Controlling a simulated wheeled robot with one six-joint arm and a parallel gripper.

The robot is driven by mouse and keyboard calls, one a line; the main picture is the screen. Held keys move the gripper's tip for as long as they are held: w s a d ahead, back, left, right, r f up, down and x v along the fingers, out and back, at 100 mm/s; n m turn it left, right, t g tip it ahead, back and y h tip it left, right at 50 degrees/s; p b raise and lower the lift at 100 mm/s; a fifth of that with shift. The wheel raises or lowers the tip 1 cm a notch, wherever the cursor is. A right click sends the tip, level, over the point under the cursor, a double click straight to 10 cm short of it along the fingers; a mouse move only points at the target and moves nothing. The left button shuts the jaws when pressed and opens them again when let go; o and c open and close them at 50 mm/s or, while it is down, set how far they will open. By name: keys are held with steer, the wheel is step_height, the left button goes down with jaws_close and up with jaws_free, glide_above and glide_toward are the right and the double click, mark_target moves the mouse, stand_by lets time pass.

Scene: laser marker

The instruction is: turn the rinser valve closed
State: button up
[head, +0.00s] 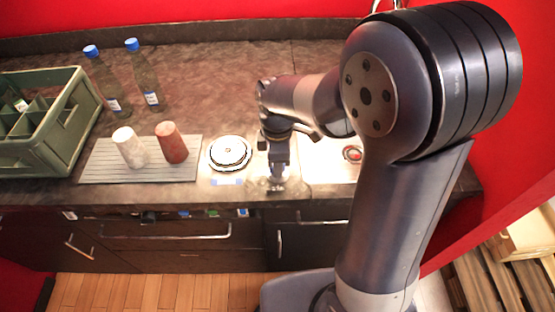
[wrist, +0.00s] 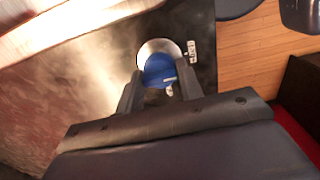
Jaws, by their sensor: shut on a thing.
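The rinser valve shows in the wrist view as a blue handle (wrist: 158,68) in front of a pale round disc (wrist: 172,48). My gripper (wrist: 160,86) has one finger on each side of the blue handle and is shut on it. In the head view my gripper (head: 277,182) points down at the front edge of the counter, just right of the round rinser (head: 230,153). The valve is mostly hidden behind my gripper there, and I cannot tell its exact angle.
A grey ribbed mat (head: 105,172) holds a white cup (head: 129,148) and a red-brown cup (head: 171,143). Two blue-capped bottles (head: 146,80) and a green crate (head: 66,135) stand at left. A small red round item (head: 352,153) lies right of my gripper.

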stand_by(0.3)
steer(key=o, duration=1)
step_height(320, 180, up, 11)
steer(key=shift+f, duration=0.15)
step_height(320, 180, down, 11)
steer(key=shift+r, duration=0.1)
stand_by(0.5)
steer(key=shift+r, duration=0.15)
